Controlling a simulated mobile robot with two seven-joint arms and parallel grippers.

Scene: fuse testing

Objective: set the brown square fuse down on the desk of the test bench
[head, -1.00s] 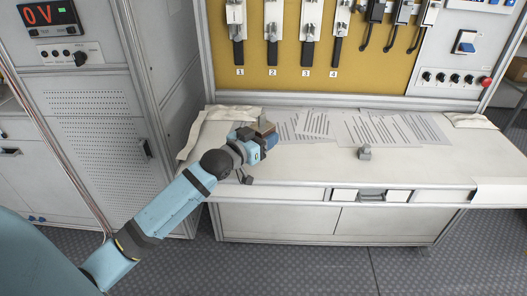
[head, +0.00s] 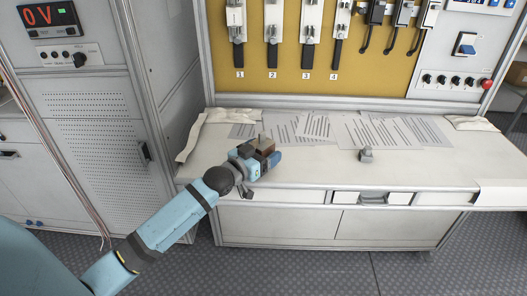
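The brown square fuse (head: 265,146) is a small brown block in the head view, over the left part of the desk (head: 310,170) of the test bench. My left gripper (head: 267,154) comes in from the left and is shut on the fuse, which shows between and above its blue-tipped fingers. The fingers hide the lower part of the fuse. I cannot tell whether the fuse touches the desk or is a little above it. My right gripper is out of view.
Paper sheets (head: 395,131) lie along the back of the desk. A small grey part (head: 366,155) stands right of the gripper. Folded cloths lie at the back left (head: 232,115) and back right (head: 470,123). The desk between gripper and grey part is clear.

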